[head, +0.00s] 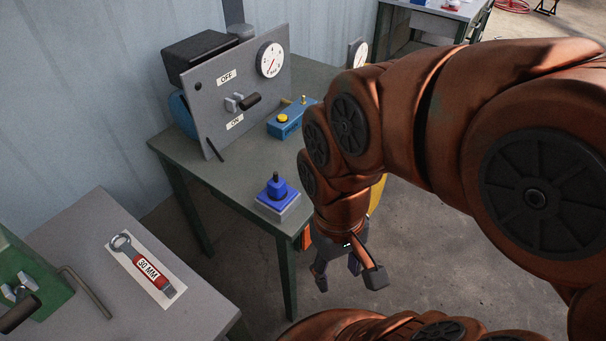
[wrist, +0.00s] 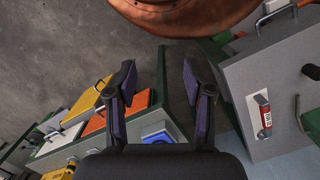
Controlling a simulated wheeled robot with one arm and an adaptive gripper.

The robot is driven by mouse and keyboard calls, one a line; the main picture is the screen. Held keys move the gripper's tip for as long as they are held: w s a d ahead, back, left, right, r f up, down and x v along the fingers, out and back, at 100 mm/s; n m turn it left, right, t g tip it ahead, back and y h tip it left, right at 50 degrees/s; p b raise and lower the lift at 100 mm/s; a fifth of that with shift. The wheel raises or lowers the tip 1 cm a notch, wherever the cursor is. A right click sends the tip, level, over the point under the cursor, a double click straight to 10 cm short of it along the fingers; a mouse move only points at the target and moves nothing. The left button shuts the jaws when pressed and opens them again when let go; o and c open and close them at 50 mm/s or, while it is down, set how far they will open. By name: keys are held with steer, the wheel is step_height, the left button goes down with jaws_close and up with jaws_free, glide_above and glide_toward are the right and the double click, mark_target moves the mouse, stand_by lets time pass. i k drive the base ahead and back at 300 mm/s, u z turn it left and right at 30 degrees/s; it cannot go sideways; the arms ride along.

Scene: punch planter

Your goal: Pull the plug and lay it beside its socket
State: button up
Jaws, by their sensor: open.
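A blue plug (head: 276,187) with a dark upright stem sits in its pale grey socket (head: 283,211) at the near corner of the green-legged table. My gripper (head: 338,272) points down in front of the table's near edge, to the right of and nearer than the plug. It is open and empty, with bare floor between its fingertips (wrist: 158,80) in the wrist view.
Behind the plug stand a grey OFF/ON panel (head: 213,99) with a lever and gauge, and a blue box (head: 291,118) with a yellow button. A second table (head: 90,232) at lower left holds a red-handled 30 MM spanner (head: 148,268). The tabletop left of the socket is clear.

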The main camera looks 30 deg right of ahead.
mark_target(276, 187)
steer(key=z, duration=0.05)
steer(key=k, duration=1.35)
steer(key=u, duration=0.65)
steer(key=i, duration=1.4)
steer(key=z, duration=0.3)
